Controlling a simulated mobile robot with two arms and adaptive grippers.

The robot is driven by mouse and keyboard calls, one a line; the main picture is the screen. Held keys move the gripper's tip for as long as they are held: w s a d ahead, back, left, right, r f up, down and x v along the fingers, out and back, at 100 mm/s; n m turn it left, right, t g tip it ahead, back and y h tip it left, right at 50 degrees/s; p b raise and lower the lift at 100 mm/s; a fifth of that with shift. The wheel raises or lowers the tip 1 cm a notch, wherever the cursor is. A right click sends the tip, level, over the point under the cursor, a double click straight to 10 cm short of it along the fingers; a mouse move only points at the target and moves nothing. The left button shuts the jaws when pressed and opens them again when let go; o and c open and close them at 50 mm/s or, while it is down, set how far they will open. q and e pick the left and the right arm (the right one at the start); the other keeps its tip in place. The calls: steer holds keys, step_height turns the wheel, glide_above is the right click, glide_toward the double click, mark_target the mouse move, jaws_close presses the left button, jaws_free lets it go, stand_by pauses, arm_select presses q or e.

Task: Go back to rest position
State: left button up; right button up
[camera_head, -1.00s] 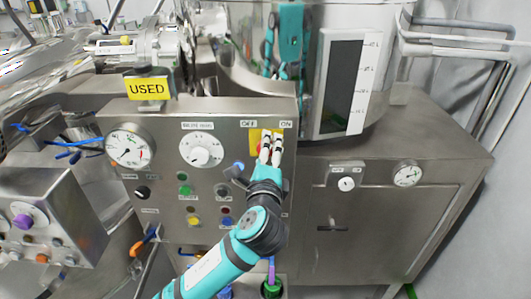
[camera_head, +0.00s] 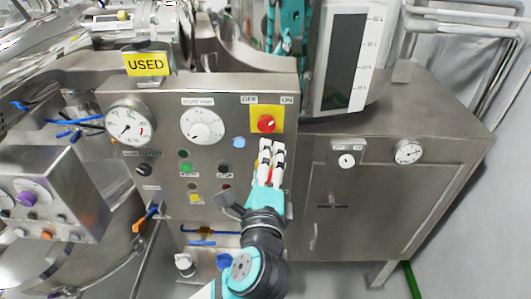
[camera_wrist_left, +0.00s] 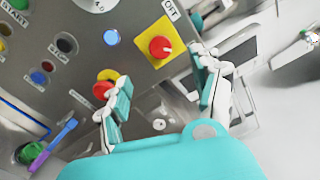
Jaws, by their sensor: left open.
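My left gripper (camera_head: 271,152) is in front of the steel control panel (camera_head: 150,96), just below the red rotary switch (camera_head: 266,124) on its yellow plate. In the left wrist view the open fingers (camera_wrist_left: 158,95) stand apart with nothing between them. The red switch (camera_wrist_left: 160,47) shows there beyond the fingertips, clear of both. The switch has OFF and ON labels above it in the head view. My right gripper is not in view.
A dial gauge (camera_head: 130,128) and a white knob (camera_head: 202,126) are on the panel. A yellow USED sign (camera_head: 146,64) stands on top. A steel cabinet (camera_head: 375,210) is to the right. Smaller controls (camera_head: 30,195) are at the left.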

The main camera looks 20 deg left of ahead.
arm_select(q)
steer(key=shift+s+f, duration=0.1)
stand_by(0.4)
steer(key=s+a+f+n+g+h, duration=0.1)
steer(key=s+a+f+n+g, duration=0.25)
steer(key=f, duration=0.55)
steer(key=s+a+f+n+g+h, duration=0.15)
steer(key=s+f+n+g, duration=0.3)
steer(key=f, duration=0.45)
steer(key=s+a+f+n+g+h, duration=0.25)
steer(key=s+f+n+g, duration=0.35)
steer(key=s+f+n, duration=0.55)
steer(key=s+f+m+g+b, duration=0.2)
steer(key=f+b, duration=0.7)
steer(key=f, duration=2.5)
steer(key=s+a+f+m+b, duration=0.1)
steer(key=s+f+b, duration=0.4)
steer(key=s+f, duration=1.2)
step_height(320, 180, down, 4)
steer(key=shift+s+a, duration=0.15)
steer(key=shift+a, duration=0.5)
